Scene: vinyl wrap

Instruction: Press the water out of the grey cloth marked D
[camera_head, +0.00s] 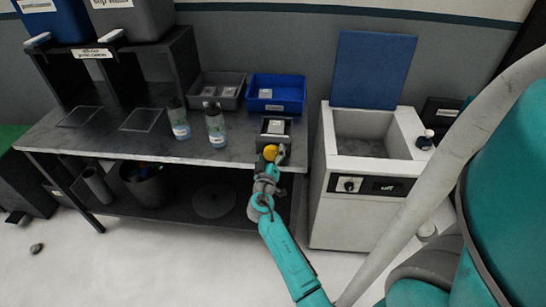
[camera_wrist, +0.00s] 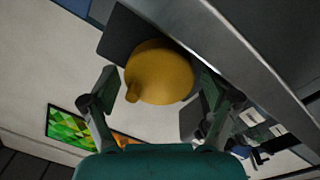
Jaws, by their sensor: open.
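A yellow knob (camera_head: 270,152) sticks out at the front of a small dark box (camera_head: 264,138) at the right end of the bench. A grey piece with a pale label (camera_head: 276,126) shows in the top of this box; its letter is too small to read, so I cannot tell whether it is cloth D. My gripper (camera_head: 272,161) is at the knob. In the wrist view, the yellow knob (camera_wrist: 160,75) lies between the two spread fingers of my gripper (camera_wrist: 158,92). I cannot tell whether either finger touches it.
On the bench, a grey tray (camera_head: 235,103) holds labelled pieces, and a blue tray (camera_head: 291,108) holds one. Two bottles (camera_head: 178,120) (camera_head: 215,126) stand left of the box. A white cabinet (camera_head: 338,215) with its blue lid (camera_head: 373,70) raised stands close on the right.

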